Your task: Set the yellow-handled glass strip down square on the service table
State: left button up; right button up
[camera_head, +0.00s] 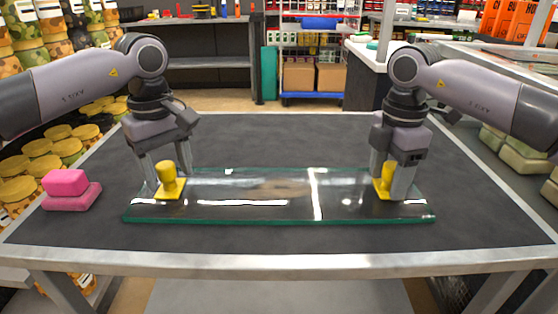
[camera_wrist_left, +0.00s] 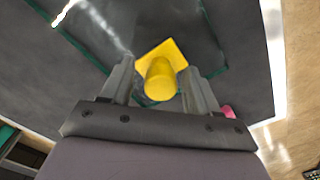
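The clear glass strip (camera_head: 265,203) with green edges lies flat on the dark-topped service table (camera_head: 280,240). Its long front edge looks about parallel to the table's front edge. A yellow handle (camera_head: 168,180) stands upright on a square yellow base at the left end. Another yellow handle (camera_head: 385,180) is at the right end, partly hidden. My left gripper (camera_head: 165,180) has its fingers apart on either side of the left handle (camera_wrist_left: 160,78), with gaps visible in the left wrist view. My right gripper (camera_head: 390,190) is at the right handle; whether its fingers touch it is unclear.
A pink block (camera_head: 65,182) sits on another pink block (camera_head: 72,197) at the table's left edge. The table top is clear in front of the strip and to its right. Shelves with yellow-lidded tins (camera_head: 40,150) stand beyond the left edge, and soap-like blocks (camera_head: 520,155) beyond the right.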

jog(key=shift+d, duration=0.1)
pick_arm(q)
notch_tip(320, 180, up, 12)
pick_arm(e)
notch_tip(320, 180, up, 12)
dwell(0.7)
pick_arm(q)
jog(key=shift+r, duration=0.1)
pick_arm(e)
jog(key=shift+r, duration=0.1)
